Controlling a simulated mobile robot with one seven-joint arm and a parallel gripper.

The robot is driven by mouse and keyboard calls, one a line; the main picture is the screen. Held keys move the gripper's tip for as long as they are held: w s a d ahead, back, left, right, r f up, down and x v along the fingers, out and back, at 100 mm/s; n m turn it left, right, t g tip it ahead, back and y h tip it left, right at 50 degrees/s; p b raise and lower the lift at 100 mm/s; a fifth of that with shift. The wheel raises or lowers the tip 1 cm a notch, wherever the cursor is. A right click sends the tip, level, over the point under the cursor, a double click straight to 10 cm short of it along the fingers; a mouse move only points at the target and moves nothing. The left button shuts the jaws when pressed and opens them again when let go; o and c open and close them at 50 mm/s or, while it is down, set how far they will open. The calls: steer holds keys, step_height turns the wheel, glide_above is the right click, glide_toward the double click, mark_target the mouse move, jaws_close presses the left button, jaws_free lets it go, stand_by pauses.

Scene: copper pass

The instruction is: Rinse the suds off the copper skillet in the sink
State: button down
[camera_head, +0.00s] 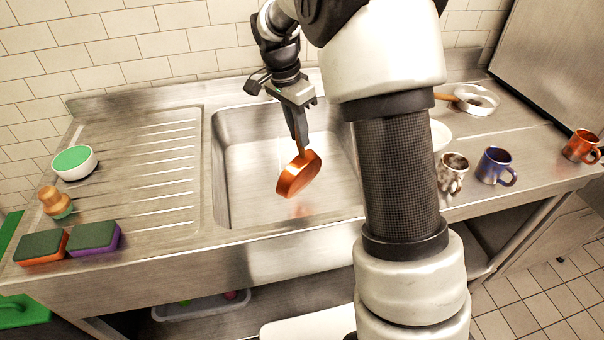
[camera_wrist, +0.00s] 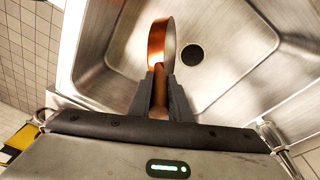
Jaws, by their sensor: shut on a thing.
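The copper skillet (camera_head: 299,174) hangs tilted over the basin of the steel sink (camera_head: 237,190), apart from the basin floor as far as I can tell. My gripper (camera_head: 300,135) is shut on its handle from above. In the wrist view the skillet (camera_wrist: 161,42) shows nearly edge-on beyond my gripper (camera_wrist: 160,98), beside the dark round drain (camera_wrist: 192,55). I see no suds on the side that shows; its inner face is mostly hidden. No tap or running water shows in either view.
Right stand a patterned mug (camera_head: 452,172), blue mug (camera_head: 494,166), copper mug (camera_head: 580,147) and white pan (camera_head: 476,100).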

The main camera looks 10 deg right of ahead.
step_height(320, 180, up, 17)
steer(key=p, duration=1.2)
stand_by(0.7)
stand_by(2.0)
step_height(320, 180, up, 4)
steer(key=p, duration=0.3)
steer(key=shift+r, duration=0.1)
stand_by(0.8)
